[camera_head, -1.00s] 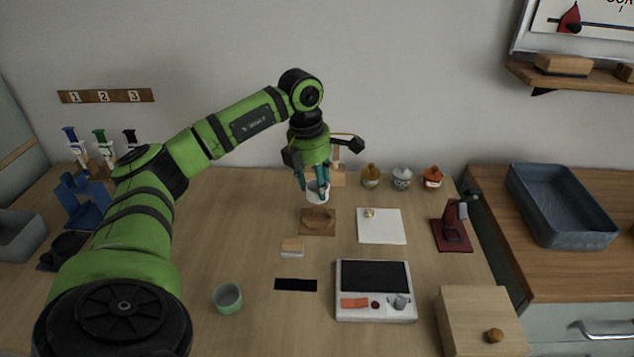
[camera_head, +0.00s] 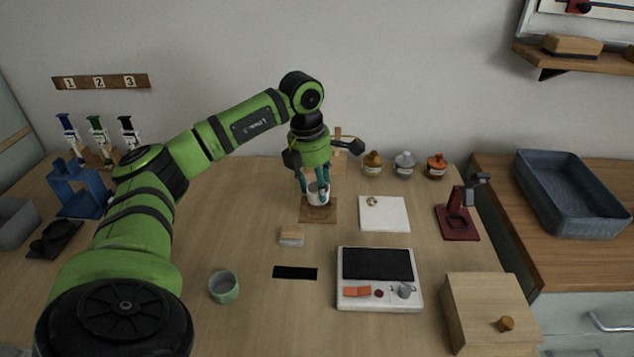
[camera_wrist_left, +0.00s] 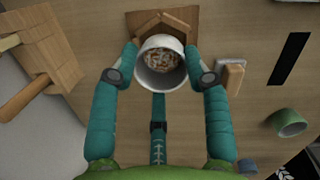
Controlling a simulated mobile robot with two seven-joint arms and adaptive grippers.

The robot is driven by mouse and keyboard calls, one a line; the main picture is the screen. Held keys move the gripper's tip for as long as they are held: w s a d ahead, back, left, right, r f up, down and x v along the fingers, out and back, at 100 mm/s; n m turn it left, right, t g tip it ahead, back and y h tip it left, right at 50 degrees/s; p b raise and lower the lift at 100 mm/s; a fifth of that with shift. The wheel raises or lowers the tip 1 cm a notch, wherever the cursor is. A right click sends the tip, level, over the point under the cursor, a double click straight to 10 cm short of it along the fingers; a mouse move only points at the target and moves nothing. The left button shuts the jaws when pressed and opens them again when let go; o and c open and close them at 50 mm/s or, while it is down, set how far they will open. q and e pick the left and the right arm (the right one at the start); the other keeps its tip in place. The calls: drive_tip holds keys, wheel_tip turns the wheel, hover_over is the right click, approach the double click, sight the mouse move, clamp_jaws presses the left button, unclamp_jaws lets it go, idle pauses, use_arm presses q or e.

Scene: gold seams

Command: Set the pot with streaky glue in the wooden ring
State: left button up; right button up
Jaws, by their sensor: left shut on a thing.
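My left gripper (camera_head: 318,192) is shut on a white pot (camera_head: 314,198). In the left wrist view the fingertips (camera_wrist_left: 160,76) grip opposite sides of the pot (camera_wrist_left: 145,77), whose inside shows brown and pale streaks. The wooden ring (camera_wrist_left: 173,20) is a several-sided wooden rim on a brown board (camera_head: 318,215). The pot is at the ring and hides much of it. I cannot tell whether the pot's base is inside the ring or above it. My right gripper is not in view.
A green cup (camera_head: 224,288), a small wood-topped block (camera_head: 291,236) and a black strip (camera_head: 295,273) lie in front. A white sheet (camera_head: 385,214) is right of the board, with several lidded jars (camera_head: 404,165) behind. A device (camera_head: 380,279) stands front right.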

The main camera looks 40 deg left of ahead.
use_arm(q)
drive_tip(key=shift+f, duration=0.35)
idle(0.9)
drive_tip(key=shift+f, duration=0.55)
drive_tip(key=shift+f, duration=0.5)
idle(1.9)
drive_tip(key=o, duration=0.9)
drive_tip(key=shift+c, duration=0.2)
drive_tip(key=shift+s+a+r+p, duration=0.1)
drive_tip(key=shift+s+r+p, duration=0.05)
drive_tip(key=shift+r+p, duration=1)
drive_tip(key=shift+s+a+r+p, duration=0.15)
drive_tip(key=shift+r+p, duration=0.6)
drive_tip(key=shift+r, duration=0.65)
drive_tip(key=shift+d, duration=0.1)
